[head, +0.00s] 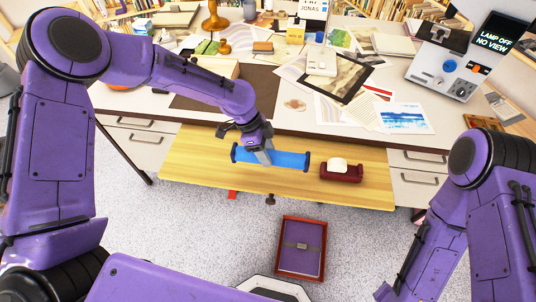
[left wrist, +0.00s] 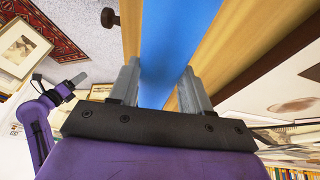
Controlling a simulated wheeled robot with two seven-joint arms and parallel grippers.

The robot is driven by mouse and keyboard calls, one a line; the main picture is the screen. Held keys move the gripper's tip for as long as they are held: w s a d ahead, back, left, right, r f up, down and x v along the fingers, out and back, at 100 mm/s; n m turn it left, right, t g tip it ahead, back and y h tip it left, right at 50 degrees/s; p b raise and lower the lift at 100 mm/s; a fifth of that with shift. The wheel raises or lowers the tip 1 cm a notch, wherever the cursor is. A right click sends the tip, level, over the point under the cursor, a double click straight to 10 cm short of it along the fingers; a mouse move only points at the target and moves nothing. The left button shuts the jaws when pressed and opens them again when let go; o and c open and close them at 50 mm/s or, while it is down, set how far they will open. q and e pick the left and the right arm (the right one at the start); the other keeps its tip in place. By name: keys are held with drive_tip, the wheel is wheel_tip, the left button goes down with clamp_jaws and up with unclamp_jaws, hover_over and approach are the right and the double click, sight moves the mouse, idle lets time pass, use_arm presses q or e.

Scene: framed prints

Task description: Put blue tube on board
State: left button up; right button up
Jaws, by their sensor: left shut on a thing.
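The blue tube (head: 288,160) with darker end caps lies crosswise over the pale wooden board (head: 210,165), which sticks out from the front of the desk. My left gripper (head: 263,157) is shut on the tube near its middle. In the left wrist view the tube (left wrist: 178,40) runs between the two grey fingers (left wrist: 160,85), with the wooden board (left wrist: 131,25) behind it. I cannot tell whether the tube touches the board or is just above it. My right gripper (left wrist: 72,84) shows small in the left wrist view; its jaws are unclear.
A dark red holder (head: 341,175) with a white item stands on the board, right of the tube. The desk (head: 280,122) behind holds prints, papers and a dark-framed picture (head: 345,82). A red-framed box (head: 302,248) lies on the floor in front. The board's left part is clear.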

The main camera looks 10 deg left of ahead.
use_arm(q)
drive_tip(key=f, duration=0.1)
drive_tip(key=w+f, duration=0.1)
drive_tip(key=f, duration=0.1)
drive_tip(key=w+f+p, duration=0.1)
drive_tip(key=shift+a+f, duration=0.25)
drive_tip(key=shift+a, duration=0.05)
drive_tip(key=shift+f, duration=0.35)
drive_tip(key=shift+f, duration=0.1)
drive_tip(key=shift+f, duration=0.2)
drive_tip(key=o, duration=1.2)
drive_tip(key=shift+c, duration=0.2)
drive_tip(key=shift+r, duration=0.1)
